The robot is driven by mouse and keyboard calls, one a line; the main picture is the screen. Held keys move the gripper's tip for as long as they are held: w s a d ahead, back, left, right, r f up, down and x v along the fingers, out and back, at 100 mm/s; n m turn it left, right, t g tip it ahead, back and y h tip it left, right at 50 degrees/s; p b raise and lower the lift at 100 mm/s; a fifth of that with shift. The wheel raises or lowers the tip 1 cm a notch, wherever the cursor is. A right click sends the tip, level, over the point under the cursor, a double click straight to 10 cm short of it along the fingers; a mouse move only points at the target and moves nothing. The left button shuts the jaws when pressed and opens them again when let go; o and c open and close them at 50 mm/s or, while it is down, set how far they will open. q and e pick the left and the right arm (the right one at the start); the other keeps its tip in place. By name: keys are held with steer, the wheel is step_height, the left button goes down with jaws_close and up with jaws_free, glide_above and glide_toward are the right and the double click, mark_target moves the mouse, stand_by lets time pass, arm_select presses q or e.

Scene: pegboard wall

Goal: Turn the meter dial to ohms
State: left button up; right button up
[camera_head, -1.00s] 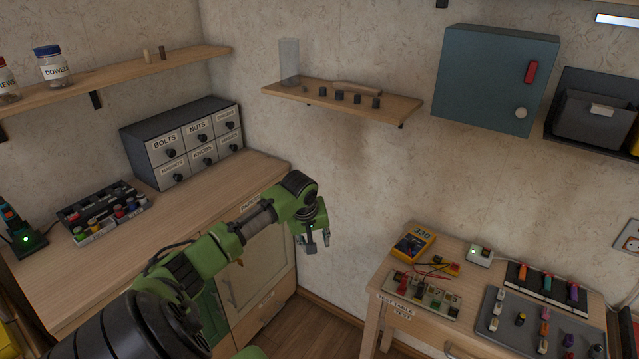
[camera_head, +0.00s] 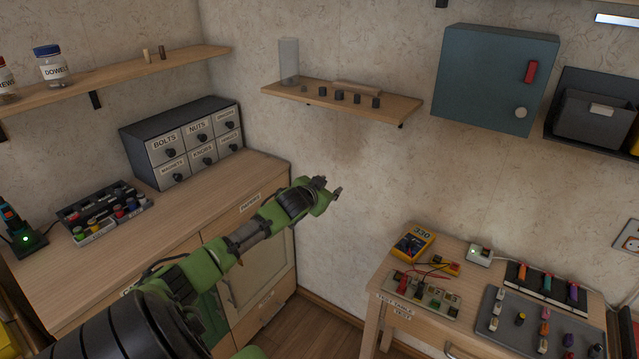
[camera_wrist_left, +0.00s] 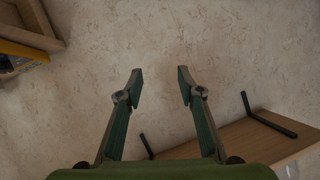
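My right gripper is not in view.
The test table (camera_head: 376,280) also bears a component board (camera_head: 424,294), a small white box (camera_head: 480,255) and a grey peg panel (camera_head: 530,330). A wall shelf (camera_head: 390,108) and a teal cabinet (camera_head: 490,80) hang above. The space between my gripper and the table is clear.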

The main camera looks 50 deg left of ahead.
arm_select(q)
steer(key=s+d+f+m+g, duration=0.1)
steer(key=s+d+f, duration=0.2)
steer(key=f, duration=0.8)
steer(key=s+d+f+m+g+h, duration=0.1)
steer(key=s+d+f, duration=0.3)
steer(key=f, duration=0.7)
steer(key=s+d+f+m+g+h, duration=0.1)
steer(key=s+d+f, duration=0.3)
steer(key=f, duration=0.7)
steer(key=shift+s+d+m, duration=0.15)
steer(key=shift+s+m, duration=0.55)
steer(key=shift+s, duration=0.65)
steer(key=s+d+f+g+h, duration=0.1)
steer(key=s+d+f+g, duration=0.1)
steer(key=s+d+f, duration=0.6)
steer(key=s+d+f+n+g+h, duration=0.15)
steer(key=s+d+f, duration=0.35)
steer(key=s, duration=0.6)
steer(key=s+d+f+m+g, duration=0.1)
steer(key=s+d+f+g, duration=0.3)
steer(key=s+f, duration=0.45)
steer(key=s+d+f, duration=0.1)
steer(key=s+d, duration=0.3)
steer(key=s, duration=0.3)
steer(key=s+d+f+h, duration=0.1)
steer(key=s+d, duration=0.4)
steer(key=s, duration=0.2)
steer(key=shift+d+f+n+g, duration=0.3)
steer(key=shift+n+g, duration=0.05)
